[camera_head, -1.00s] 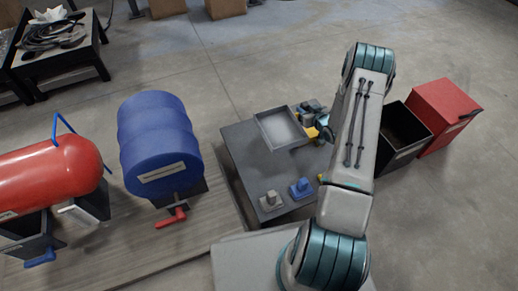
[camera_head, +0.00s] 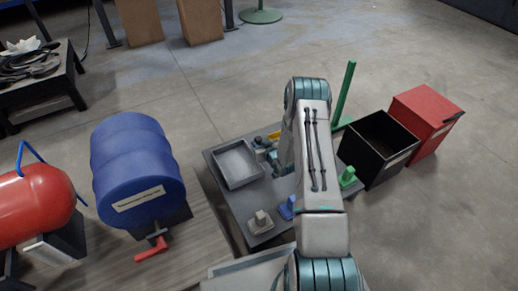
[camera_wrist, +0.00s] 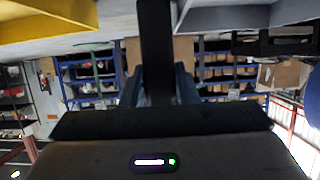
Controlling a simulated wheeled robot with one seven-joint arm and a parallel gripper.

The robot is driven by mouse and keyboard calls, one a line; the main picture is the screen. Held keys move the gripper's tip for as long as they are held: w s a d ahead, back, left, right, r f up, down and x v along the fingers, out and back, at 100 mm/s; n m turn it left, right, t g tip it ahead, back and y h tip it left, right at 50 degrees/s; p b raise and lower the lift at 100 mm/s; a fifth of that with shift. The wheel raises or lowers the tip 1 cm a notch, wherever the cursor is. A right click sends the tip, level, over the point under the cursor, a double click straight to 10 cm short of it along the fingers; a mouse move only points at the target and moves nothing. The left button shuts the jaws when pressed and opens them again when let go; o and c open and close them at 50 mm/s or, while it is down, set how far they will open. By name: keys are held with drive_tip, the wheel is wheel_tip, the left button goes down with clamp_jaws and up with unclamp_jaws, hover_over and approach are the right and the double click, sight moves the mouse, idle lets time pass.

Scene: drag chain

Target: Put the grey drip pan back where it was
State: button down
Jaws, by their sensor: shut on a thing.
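The grey drip pan (camera_head: 229,178) is a shallow square tray at the far left part of the dark table (camera_head: 228,203) in the head view. My gripper (camera_head: 263,147) is at the pan's right side, shut on it; the exact grip is partly hidden by my arm. I cannot tell whether the pan touches the table or is slightly above it. In the wrist view my fingers (camera_wrist: 157,78) flank a dark upright bar, and the pan itself cannot be made out clearly.
A blue drum (camera_head: 135,165) with a red tap and a red tank (camera_head: 30,205) stand left. Grey (camera_head: 260,222), blue (camera_head: 287,208) and green (camera_head: 347,178) pieces are near the table's front and right. A black bin (camera_head: 372,165) and red bin (camera_head: 425,120) stand right.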

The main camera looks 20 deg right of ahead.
drive_tip(key=shift+f, duration=0.65)
drive_tip(key=c, duration=1.1)
unclamp_jaws()
drive_tip(key=shift+p+v, duration=2.65)
drive_tip(key=shift+v, duration=3.4)
